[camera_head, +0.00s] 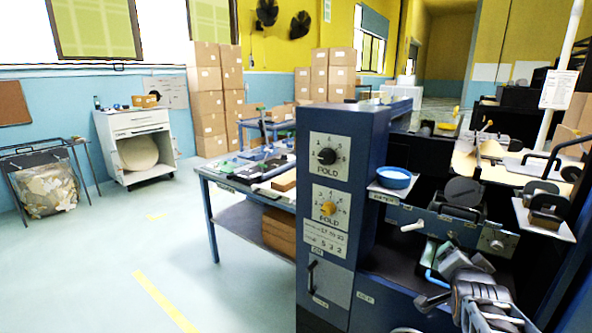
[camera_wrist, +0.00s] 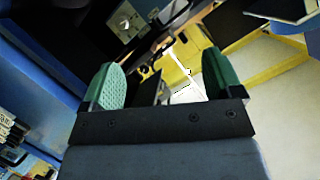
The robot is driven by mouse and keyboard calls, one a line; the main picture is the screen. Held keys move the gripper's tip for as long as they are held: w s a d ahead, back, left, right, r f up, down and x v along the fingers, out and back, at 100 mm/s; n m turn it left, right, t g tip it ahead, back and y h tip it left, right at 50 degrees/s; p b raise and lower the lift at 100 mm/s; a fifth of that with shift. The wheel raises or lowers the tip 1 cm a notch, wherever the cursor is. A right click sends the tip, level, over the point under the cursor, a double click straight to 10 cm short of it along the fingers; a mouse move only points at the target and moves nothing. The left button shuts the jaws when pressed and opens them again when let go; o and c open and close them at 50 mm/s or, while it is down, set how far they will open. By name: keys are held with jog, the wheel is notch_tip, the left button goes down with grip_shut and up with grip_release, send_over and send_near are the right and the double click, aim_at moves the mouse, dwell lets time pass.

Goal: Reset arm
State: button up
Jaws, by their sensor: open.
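My gripper (camera_wrist: 162,68) shows in the wrist view with its two green-padded fingers spread wide apart and nothing between them. Behind the fingers the view is tilted, with dark machine parts and a yellow surface. In the head view my arm (camera_head: 478,292) is at the lower right, in front of the blue machine (camera_head: 340,120). I cannot make out the fingertips in the head view. No object is held.
The blue machine with two dials stands close by. A blue bowl (camera_head: 394,178) sits on its small side shelf. A workbench (camera_head: 230,183) stands behind it at the left. Stacked cartons (camera_head: 207,100) line the back wall. Open floor (camera_head: 110,260) lies at the left.

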jog(key=s+a+r+n+g+y+p, duration=0.2)
jog(key=s+a+n+p, duration=0.1)
jog(key=a, duration=0.4)
jog(key=s+a+r+n+g+y+p, duration=0.3)
jog(key=a+n+p, duration=0.2)
jog(key=a+p, duration=0.3)
jog(key=s+a+r+n+g+y+p, duration=0.2)
jog(key=s+a+n+g+p, duration=0.1)
jog(key=a, duration=0.4)
jog(key=shift+s+a+r+n+y+p, duration=0.25)
jog(key=shift+a+n+y+p, duration=0.15)
jog(key=shift+n+p, duration=0.65)
